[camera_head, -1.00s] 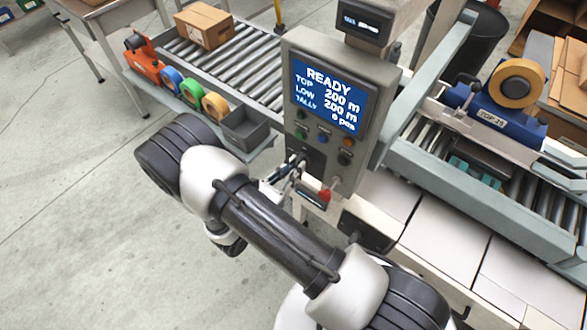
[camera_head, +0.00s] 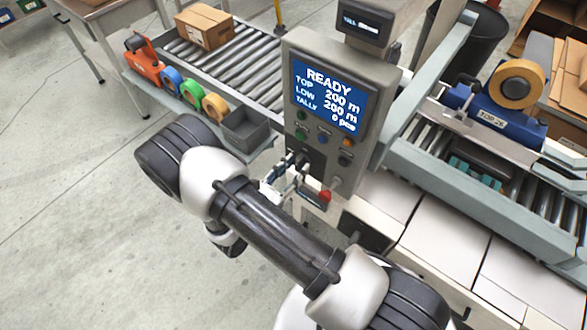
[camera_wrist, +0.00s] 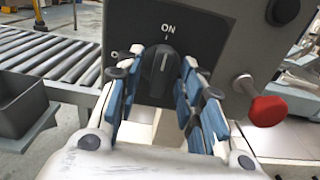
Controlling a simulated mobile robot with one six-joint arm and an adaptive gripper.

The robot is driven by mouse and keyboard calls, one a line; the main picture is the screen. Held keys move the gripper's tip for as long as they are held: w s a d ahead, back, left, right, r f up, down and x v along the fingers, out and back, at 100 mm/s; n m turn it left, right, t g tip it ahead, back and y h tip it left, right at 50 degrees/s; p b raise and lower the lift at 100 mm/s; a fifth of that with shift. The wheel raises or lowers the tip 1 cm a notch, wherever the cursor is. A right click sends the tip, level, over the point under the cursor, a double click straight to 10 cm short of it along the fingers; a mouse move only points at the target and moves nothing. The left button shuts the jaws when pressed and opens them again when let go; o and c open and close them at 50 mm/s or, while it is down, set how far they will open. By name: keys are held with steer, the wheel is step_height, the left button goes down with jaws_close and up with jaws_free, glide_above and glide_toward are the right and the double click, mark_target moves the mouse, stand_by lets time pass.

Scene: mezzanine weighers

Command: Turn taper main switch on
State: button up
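The main switch is a black rotary knob (camera_wrist: 161,68) on a dark plate below an ON label. Its grip stands nearly upright, with its pale mark toward ON. In the head view the control panel screen (camera_head: 327,97) is lit and reads READY. My gripper (camera_wrist: 162,88) has its blue-padded fingers spread to either side of the knob, with gaps showing. In the head view my gripper (camera_head: 284,178) is just in front of the lower panel. The knob is mostly hidden there by the gripper.
A red knob (camera_wrist: 268,111) on a metal stem sticks out right of the gripper. A grey bin (camera_head: 247,129) and roller conveyor (camera_head: 235,62) lie to the left. The tape machine (camera_head: 500,110) is to the right. Open floor lies at left.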

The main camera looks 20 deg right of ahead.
steer(key=v, duration=1.2)
stand_by(0.3)
steer(key=s+d+r+m+g+y, duration=0.2)
steer(key=d+r+m+g, duration=0.35)
steer(key=r+m, duration=0.2)
steer(key=s+d+r+m+g+y, duration=0.2)
steer(key=s+d+r+m+g, duration=0.15)
steer(key=r+m+g, duration=0.35)
steer(key=s+d+r+m+t+y, duration=0.1)
steer(key=s+r+m+t+y, duration=0.5)
steer(key=r, duration=0.7)
steer(key=shift+s+d+m+t+y, duration=0.3)
steer(key=shift+s+m+y, duration=0.9)
steer(key=shift+m+y, duration=1.1)
